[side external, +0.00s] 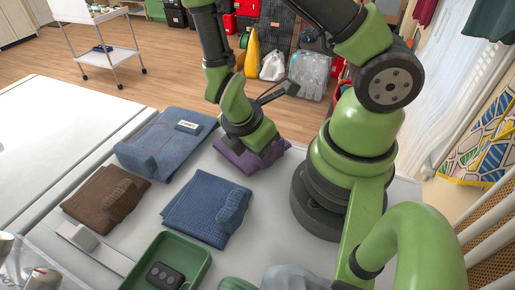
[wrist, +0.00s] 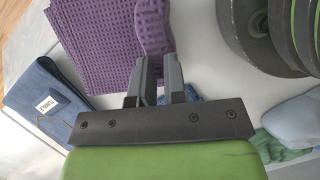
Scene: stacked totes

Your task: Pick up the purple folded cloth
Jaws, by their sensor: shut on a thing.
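The purple folded cloth (side external: 238,158) lies at the back of the white table, partly hidden behind my gripper (side external: 264,150). In the wrist view the purple cloth (wrist: 95,45) has a waffle texture and a raised fold along its right side. The two dark fingers of my gripper (wrist: 158,66) are closed on the near end of that fold. In these views I cannot tell whether the cloth is clear of the table.
A blue-grey folded garment with a white label (side external: 165,142), a brown cloth (side external: 105,199) and a blue cloth (side external: 207,207) lie nearby. A green tray (side external: 199,262) holding a dark object is at the front. Bare table separates the cloths.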

